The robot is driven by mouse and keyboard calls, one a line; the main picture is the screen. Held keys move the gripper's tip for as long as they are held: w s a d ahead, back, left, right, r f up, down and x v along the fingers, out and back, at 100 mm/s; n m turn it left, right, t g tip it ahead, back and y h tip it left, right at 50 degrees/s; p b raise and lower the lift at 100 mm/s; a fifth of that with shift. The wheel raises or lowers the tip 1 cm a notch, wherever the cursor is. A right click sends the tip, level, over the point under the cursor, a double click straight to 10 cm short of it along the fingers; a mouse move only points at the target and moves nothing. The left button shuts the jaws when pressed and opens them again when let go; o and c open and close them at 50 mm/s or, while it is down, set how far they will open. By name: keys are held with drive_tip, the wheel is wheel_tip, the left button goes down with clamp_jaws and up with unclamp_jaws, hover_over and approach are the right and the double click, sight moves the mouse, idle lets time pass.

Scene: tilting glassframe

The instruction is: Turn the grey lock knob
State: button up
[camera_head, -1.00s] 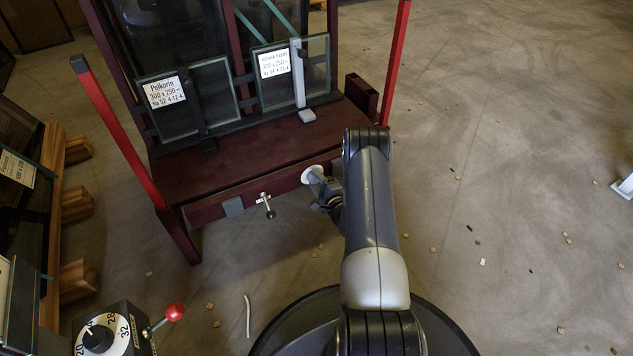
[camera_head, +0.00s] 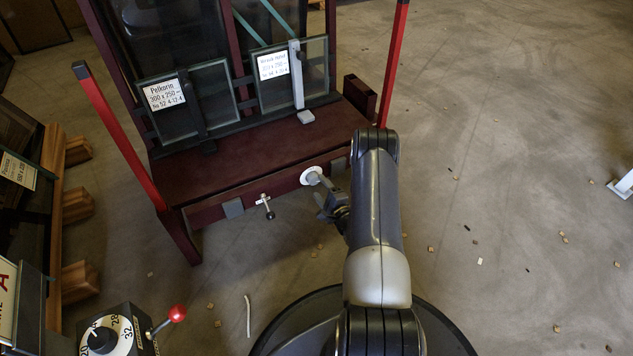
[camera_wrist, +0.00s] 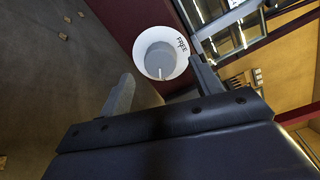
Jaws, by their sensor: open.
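The grey lock knob (camera_wrist: 158,57) sits in the centre of a white round plate (camera_wrist: 178,66) marked FREE in the wrist view. A short pale mark shows at the knob's lower edge. In the head view the grey knob (camera_head: 313,178) is on the front beam of the dark red frame (camera_head: 240,160), just left of my arm. My gripper (camera_head: 333,207) is in front of and below it, apart from it. In the wrist view my open gripper (camera_wrist: 160,77) has one finger left of the plate and one at its right, with nothing between them.
A small metal lever (camera_head: 265,205) and a grey block (camera_head: 233,209) are on the same beam, left of the knob. Red posts (camera_head: 120,135) flank the frame, which holds labelled glass panes. A dial box with a red-knobbed lever (camera_head: 177,313) stands at lower left. The floor at right is mostly clear.

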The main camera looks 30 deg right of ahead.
sight(314, 181)
drive_tip(key=s+p, duration=0.1)
drive_tip(key=s, duration=0.6)
drive_tip(key=shift+d+r+p, duration=0.15)
drive_tip(key=shift+d+p, duration=0.05)
drive_tip(key=shift+p, duration=0.2)
drive_tip(key=shift+w, duration=0.15)
drive_tip(key=w+b, duration=0.1)
drive_tip(key=w, duration=0.2)
drive_tip(key=w+b, duration=0.1)
drive_tip(key=w, duration=0.3)
drive_tip(key=w+b, duration=0.2)
drive_tip(key=w, duration=0.1)
drive_tip(key=shift+w+a+f, duration=0.35)
drive_tip(key=shift+w+a, duration=0.05)
drive_tip(key=shift+r, duration=0.1)
drive_tip(key=shift+s, duration=0.1)
